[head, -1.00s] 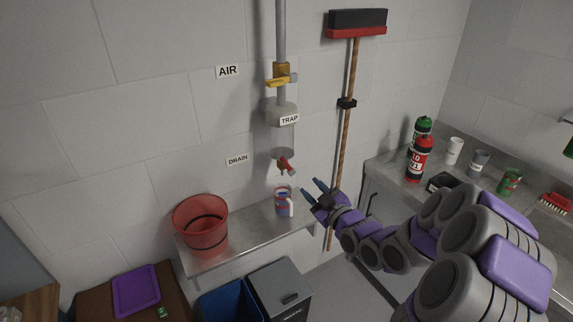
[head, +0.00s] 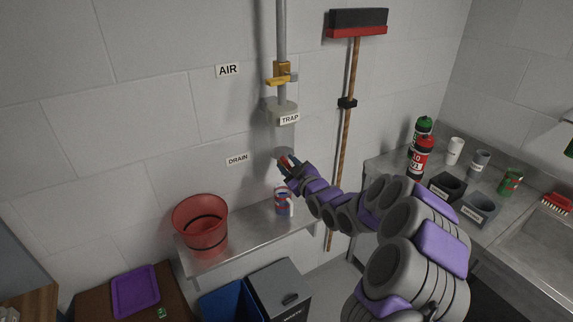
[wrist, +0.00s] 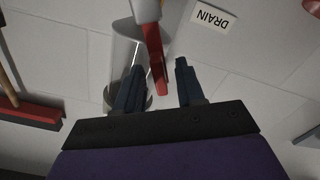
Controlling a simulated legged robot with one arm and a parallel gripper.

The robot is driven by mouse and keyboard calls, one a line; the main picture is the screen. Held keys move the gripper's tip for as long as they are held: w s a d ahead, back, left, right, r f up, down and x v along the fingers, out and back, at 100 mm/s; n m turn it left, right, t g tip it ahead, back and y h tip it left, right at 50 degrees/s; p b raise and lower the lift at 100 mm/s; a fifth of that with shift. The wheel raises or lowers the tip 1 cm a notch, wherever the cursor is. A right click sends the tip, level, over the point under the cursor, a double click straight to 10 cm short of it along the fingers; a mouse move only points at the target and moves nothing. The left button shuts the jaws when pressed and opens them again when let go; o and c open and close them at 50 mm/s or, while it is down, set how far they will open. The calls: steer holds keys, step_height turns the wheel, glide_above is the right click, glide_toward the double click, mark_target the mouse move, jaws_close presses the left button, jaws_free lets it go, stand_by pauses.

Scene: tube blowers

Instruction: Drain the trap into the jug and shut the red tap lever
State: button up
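The trap (head: 280,105) is a clear cylinder with a grey cap, mounted on a vertical pipe on the wall. The red tap lever (wrist: 157,65) hangs below it, and in the wrist view it lies between my two fingers. My gripper (head: 287,162) is at the lever, with its fingers apart on either side. I see a gap between the lever and the right finger; contact with the left finger is unclear. The jug (head: 284,204), patterned red and blue with a pale handle, stands upright on the metal shelf below the tap. Its inside is hidden.
A red bucket (head: 201,228) stands left of the jug on the shelf (head: 240,235). A yellow valve (head: 279,80) is on the pipe above the trap. A broom (head: 347,130) hangs to the right. Bottles and cups crowd the right counter (head: 385,165).

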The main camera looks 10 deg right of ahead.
steer(key=shift+w+a, duration=0.2)
steer(key=shift+w, duration=0.35)
jaws_close()
stand_by(0.4)
